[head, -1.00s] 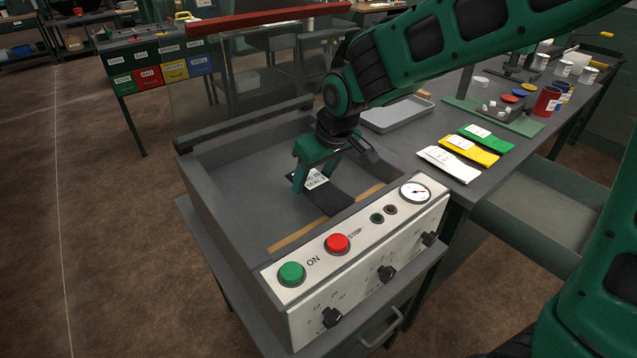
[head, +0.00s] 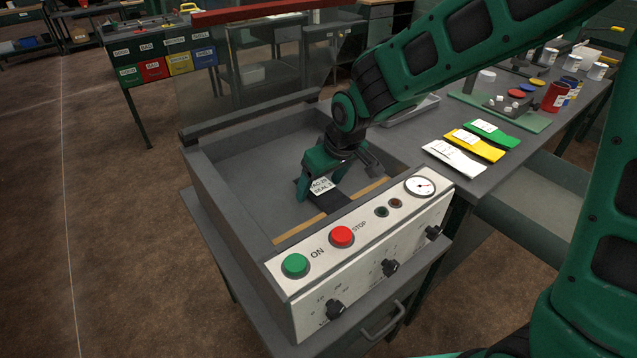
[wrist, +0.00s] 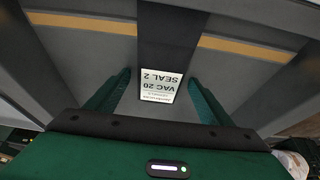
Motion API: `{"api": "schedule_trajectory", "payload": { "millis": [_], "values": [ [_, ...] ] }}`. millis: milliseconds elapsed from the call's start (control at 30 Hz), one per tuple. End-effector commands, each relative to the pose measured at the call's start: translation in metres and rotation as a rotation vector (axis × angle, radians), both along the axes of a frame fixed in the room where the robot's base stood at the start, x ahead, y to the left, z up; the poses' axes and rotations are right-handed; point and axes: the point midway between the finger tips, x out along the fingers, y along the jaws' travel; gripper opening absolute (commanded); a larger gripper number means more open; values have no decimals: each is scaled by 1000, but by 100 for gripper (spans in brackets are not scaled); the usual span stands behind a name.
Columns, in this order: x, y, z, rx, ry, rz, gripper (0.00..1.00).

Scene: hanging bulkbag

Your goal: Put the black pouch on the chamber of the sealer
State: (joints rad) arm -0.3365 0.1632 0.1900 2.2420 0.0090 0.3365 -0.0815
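The black pouch (head: 331,201) lies on the floor of the sealer's chamber (head: 245,185). Its white label reads "VAC 20 SEAL 2" in the wrist view (wrist: 160,85). One end of the pouch (wrist: 168,35) lies across the tan seal bar (head: 300,232) near the chamber's front. My gripper (wrist: 159,74) is open, with one finger on each side of the label and gaps between. In the head view my gripper (head: 335,180) is low over the pouch and hides part of it.
The sealer's clear lid with a red bar (head: 270,15) stands raised at the back. The front panel (head: 360,245) has green and red buttons, knobs and a gauge. White, yellow and green pouches (head: 478,146) and a grey tray (head: 410,108) lie on the bench at right.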

Motion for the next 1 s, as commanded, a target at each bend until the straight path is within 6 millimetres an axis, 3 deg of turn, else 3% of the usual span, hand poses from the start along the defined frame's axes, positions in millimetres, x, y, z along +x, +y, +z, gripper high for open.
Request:
{"api": "schedule_trajectory", "payload": {
  "millis": [367,800,1000],
  "values": [
    [-3,-2,13,2,-2,0,74],
    [-28,-18,84,1,-4,1,74],
    [-36,-22,106,1,-2,2,74]
  ]
}}
